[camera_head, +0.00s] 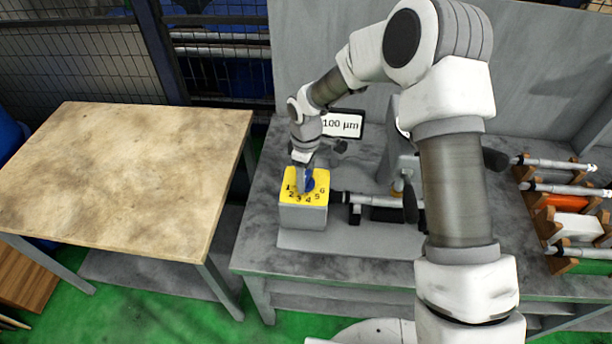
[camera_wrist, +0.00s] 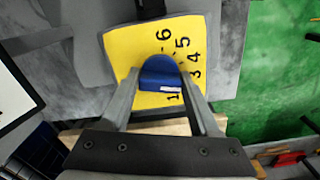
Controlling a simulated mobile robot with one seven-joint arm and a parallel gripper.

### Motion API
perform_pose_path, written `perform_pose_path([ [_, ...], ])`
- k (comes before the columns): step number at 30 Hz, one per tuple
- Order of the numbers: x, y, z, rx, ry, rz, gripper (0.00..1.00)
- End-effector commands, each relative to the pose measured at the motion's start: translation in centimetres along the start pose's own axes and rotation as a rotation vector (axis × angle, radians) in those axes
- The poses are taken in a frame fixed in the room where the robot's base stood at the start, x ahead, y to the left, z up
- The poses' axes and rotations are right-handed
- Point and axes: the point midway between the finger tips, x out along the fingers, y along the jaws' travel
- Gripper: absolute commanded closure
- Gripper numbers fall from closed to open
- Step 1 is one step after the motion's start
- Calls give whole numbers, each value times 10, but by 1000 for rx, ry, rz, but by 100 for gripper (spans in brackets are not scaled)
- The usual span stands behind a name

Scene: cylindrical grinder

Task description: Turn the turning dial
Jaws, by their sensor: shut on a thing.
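The turning dial (camera_wrist: 160,74) is a blue knob on a yellow plate (camera_wrist: 202,35) with black numbers 1 to 6 beside it. A white mark on the knob lies near the 1 in the wrist view. In the head view the dial (camera_head: 309,183) shows partly behind my gripper, on top of a grey box (camera_head: 303,215). My gripper (camera_wrist: 160,88) comes down onto the knob from above, with one finger on each side, and is shut on it. It also shows over the yellow plate in the head view (camera_head: 303,186).
A display (camera_head: 342,124) reading "100 µm" stands behind the box. The grinder's spindle (camera_head: 372,204) lies to its right. A rack (camera_head: 550,222) with several tools stands at the far right of the grey bench. A worn table (camera_head: 120,175) at the left is empty.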

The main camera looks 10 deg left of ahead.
Motion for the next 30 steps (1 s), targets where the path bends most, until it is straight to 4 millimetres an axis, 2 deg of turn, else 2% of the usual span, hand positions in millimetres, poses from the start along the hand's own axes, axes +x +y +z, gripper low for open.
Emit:
perform_pose_path([
  [11, 2, 0, -1, 61, 0, 1, 93],
  [30, 2, 0, 0, 453, -2, 1, 93],
])
